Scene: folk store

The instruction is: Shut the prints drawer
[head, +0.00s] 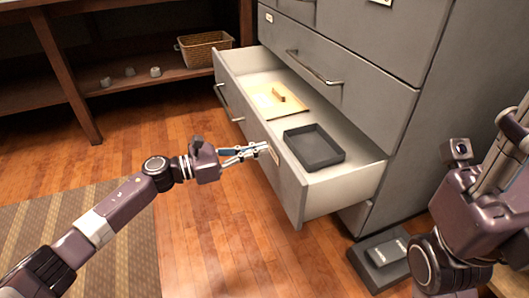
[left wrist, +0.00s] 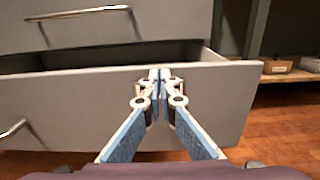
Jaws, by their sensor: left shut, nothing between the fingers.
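The prints drawer (head: 290,183) is pulled out of the grey cabinet in the head view. It holds a dark tray (head: 314,146) and a cream sheet or folder (head: 262,104) with a small wooden piece on it. My left gripper (head: 266,147) is shut and empty, its tips at the drawer's front panel by the label holder. In the left wrist view the fingertips (left wrist: 160,75) overlap the upper part of the drawer front (left wrist: 85,108); contact cannot be told. My right gripper (head: 497,165) is partly in view at the right, its fingertips not clear.
A closed drawer with a bar handle (head: 314,68) is above. A dark box-like object (head: 383,258) lies on the floor by the cabinet. A shelf with a wicker basket (head: 204,48) stands behind left. Wooden floor before the drawer is clear; a rug (head: 100,230) lies left.

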